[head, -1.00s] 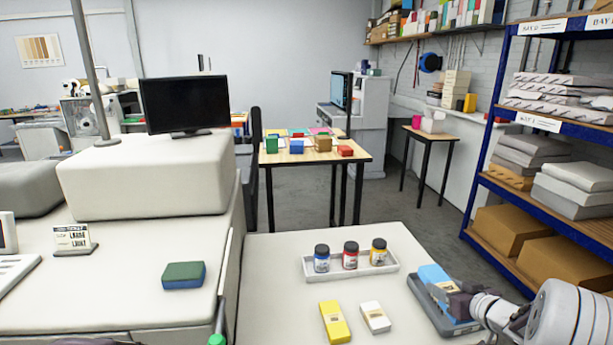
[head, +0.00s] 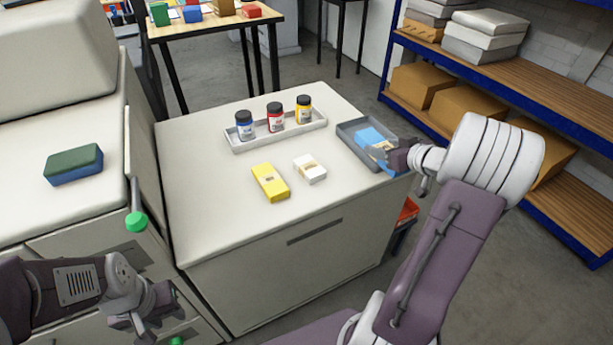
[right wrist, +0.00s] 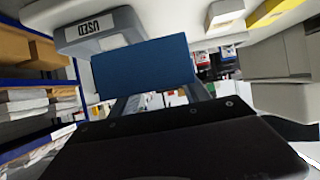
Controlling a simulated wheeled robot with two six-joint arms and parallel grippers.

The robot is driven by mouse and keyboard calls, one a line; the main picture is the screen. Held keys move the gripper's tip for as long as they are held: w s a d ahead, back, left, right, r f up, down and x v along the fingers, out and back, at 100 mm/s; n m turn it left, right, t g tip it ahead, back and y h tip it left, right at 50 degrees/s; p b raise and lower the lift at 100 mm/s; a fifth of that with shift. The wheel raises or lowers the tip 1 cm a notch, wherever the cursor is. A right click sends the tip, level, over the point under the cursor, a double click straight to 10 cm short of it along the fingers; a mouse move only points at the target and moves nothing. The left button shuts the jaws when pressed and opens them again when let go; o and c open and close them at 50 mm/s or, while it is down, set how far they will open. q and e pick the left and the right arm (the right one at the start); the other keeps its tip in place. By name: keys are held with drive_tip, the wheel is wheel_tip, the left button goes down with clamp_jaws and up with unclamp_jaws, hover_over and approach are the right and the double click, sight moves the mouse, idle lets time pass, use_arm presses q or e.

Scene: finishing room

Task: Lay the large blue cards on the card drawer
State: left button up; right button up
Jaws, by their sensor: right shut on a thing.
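The large blue cards (head: 368,137) show as a light blue pack over the grey tray (head: 346,142) at the counter's far right corner. My right gripper (head: 390,155) is shut on a blue pack, whose dark blue face (right wrist: 145,68) fills the middle of the right wrist view. In that view the tray marked USED (right wrist: 72,38) lies behind the pack; whether they touch is unclear. My left gripper (head: 150,318) hangs at the lower left, away from the cards; its jaw opening is unclear. I cannot tell which part is the card drawer; the counter front has a dark slot handle (head: 314,232).
A yellow pack (head: 270,182) and a white pack (head: 310,169) lie on the counter (head: 215,215). Behind them a pale tray (head: 240,146) holds three bottles. A green-topped blue block (head: 73,164) lies on the left machine. A blue-framed shelf (head: 545,115) stands at right.

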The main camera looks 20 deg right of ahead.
drive_tip(key=b, duration=0.5)
hover_over(343, 165)
drive_tip(key=f, duration=0.6)
drive_tip(key=shift+s+f, duration=0.25)
drive_tip(key=shift+f, duration=0.15)
drive_tip(key=shift+w, duration=0.25)
wheel_tip(343, 165, down, 4)
drive_tip(key=shift+f+b, duration=0.2)
drive_tip(key=shift+b, duration=0.95)
drive_tip(key=shift+r, duration=0.15)
drive_tip(key=o, duration=1.7)
drive_tip(key=shift+c, duration=0.2)
